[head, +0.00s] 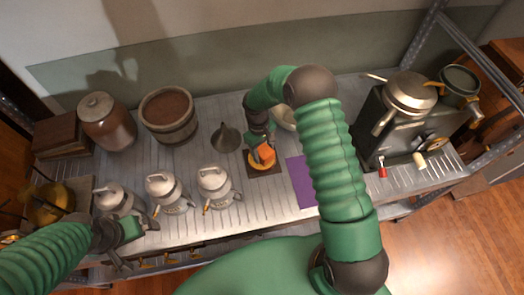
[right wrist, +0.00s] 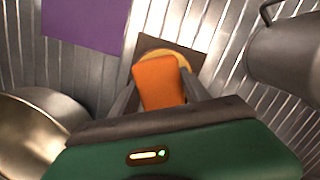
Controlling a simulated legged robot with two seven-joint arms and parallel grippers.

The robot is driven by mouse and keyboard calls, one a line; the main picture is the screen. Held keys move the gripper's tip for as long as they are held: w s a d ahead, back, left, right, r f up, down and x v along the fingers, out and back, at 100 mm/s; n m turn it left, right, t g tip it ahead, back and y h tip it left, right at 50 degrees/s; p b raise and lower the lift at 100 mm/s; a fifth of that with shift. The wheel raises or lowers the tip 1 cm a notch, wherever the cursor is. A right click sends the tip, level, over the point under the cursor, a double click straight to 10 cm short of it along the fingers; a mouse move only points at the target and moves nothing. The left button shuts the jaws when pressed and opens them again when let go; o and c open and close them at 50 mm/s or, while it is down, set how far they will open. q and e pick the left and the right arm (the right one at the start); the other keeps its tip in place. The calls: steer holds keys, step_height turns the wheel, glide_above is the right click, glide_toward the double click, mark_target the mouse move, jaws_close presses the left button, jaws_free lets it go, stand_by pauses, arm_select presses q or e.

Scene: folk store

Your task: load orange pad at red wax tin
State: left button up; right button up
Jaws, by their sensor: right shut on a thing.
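The orange pad (head: 266,152) is a small block between the fingers of my right gripper (head: 262,148). In the right wrist view the pad (right wrist: 158,82) fills the space between the two dark fingers (right wrist: 160,98). A yellow-orange round thing (right wrist: 180,57) shows just behind the pad, over a dark brown square (right wrist: 190,50). The pad overlaps it in the picture; I cannot tell if they touch. No tin that is plainly red shows, and I cannot tell whether the round thing is the wax tin. My left gripper (head: 120,250) is at the front left of the bench, its fingers unclear.
A purple mat (head: 302,182) lies right of the dark square. A dark funnel (head: 226,138) and several grey pots (head: 215,186) stand left of it. A pale bowl (head: 284,117) is behind the arm. A wooden bucket (head: 169,115) and a machine (head: 398,130) stand farther out.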

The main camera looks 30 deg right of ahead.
mark_target(264, 151)
steer(key=shift+d, duration=0.1)
steer(key=shift+a+f, duration=0.1)
steer(key=shift+a, duration=0.25)
steer(key=shift+d+f, duration=0.25)
steer(key=shift+f, duration=0.05)
steer(key=shift+a, duration=0.1)
stand_by(0.9)
step_height(264, 151, up, 7)
steer(key=p, duration=0.5)
stand_by(0.7)
